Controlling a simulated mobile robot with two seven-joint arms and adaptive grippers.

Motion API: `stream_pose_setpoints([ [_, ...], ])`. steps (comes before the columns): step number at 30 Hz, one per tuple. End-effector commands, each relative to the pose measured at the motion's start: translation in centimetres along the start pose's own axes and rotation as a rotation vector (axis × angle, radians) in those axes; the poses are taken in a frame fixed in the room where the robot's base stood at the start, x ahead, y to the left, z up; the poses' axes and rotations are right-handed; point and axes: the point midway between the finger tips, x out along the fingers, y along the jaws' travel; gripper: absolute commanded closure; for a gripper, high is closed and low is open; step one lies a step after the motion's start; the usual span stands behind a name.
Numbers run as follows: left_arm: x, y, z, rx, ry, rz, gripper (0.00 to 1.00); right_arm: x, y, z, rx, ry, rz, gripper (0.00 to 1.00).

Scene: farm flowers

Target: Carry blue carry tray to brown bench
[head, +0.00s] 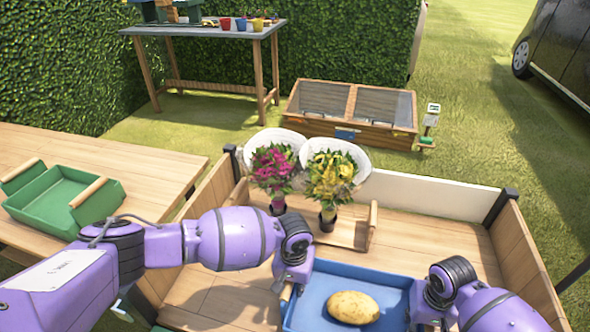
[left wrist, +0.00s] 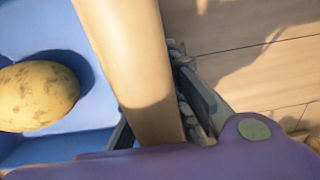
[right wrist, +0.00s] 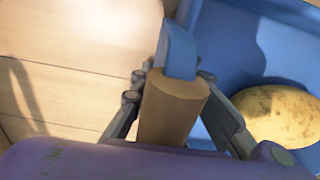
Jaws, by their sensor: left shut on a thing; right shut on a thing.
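The blue carry tray (head: 372,271) is at the bottom of the head view, inside a wooden-sided bed, with a potato (head: 353,307) in it. My left gripper (head: 290,287) is shut on the tray's left wooden handle (left wrist: 128,60). My right gripper (right wrist: 172,95) is shut on the right wooden handle (right wrist: 172,115); in the head view the right wrist covers that end. Whether the tray touches the floor cannot be told. A brown wooden bench (head: 130,150) stands at the left, outside the bed.
A green tray (head: 62,197) sits on the bench. Two wrapped bouquets (head: 272,165) (head: 330,177) stand in a wooden carrier (head: 360,232) behind the blue tray. The bed's side walls (head: 522,250) enclose it. A grey-topped table (head: 205,27) and cold frame (head: 350,107) stand on grass beyond.

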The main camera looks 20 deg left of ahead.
Motion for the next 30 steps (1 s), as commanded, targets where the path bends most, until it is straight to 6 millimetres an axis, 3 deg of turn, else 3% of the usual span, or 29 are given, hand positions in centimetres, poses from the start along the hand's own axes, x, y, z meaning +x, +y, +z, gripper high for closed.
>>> stream_pose_setpoints([
  [8,-0.9,0.1,-0.5,0.001,0.010,0.002,1.00,-0.7,0.1,-0.2,0.001,0.005,0.001,1.00],
  [24,-7.0,0.3,-2.1,0.001,0.051,0.005,1.00,-6.8,0.2,-1.9,0.001,0.046,0.005,1.00],
  [30,-7.5,0.3,-2.2,0.000,0.054,0.005,1.00,-7.3,0.2,-2.0,0.001,0.049,0.005,1.00],
])
